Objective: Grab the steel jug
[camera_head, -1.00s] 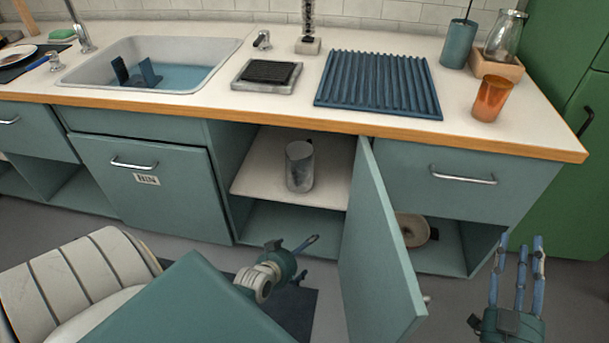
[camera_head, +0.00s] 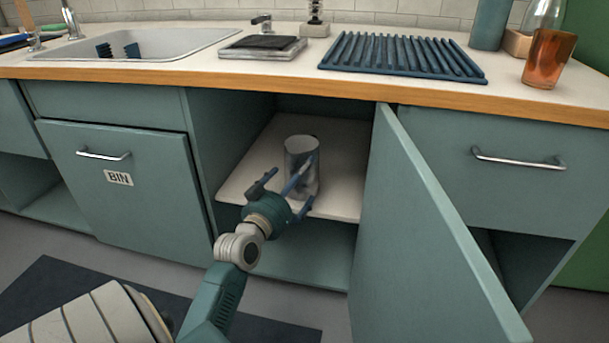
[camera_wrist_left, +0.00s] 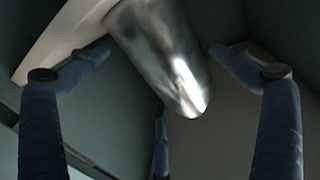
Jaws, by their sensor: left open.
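The steel jug (camera_head: 302,158) stands upright on the white shelf inside the open cupboard under the worktop. My left gripper (camera_head: 288,188) is at the front edge of this shelf, just in front of the jug, with its fingers spread. In the left wrist view the jug (camera_wrist_left: 165,55) shows as a shiny metal body beyond and between the open fingers of my left gripper (camera_wrist_left: 165,95). I cannot tell whether any finger touches it. The lower front of the jug is partly hidden by a finger in the head view. My right gripper is out of view.
The white shelf (camera_head: 245,180) has bare room left of the jug. The open cupboard door (camera_head: 435,235) stands out to the right of my left arm. A wooden-edged worktop (camera_head: 300,88) overhangs above. An orange glass (camera_head: 548,58) stands on it at right.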

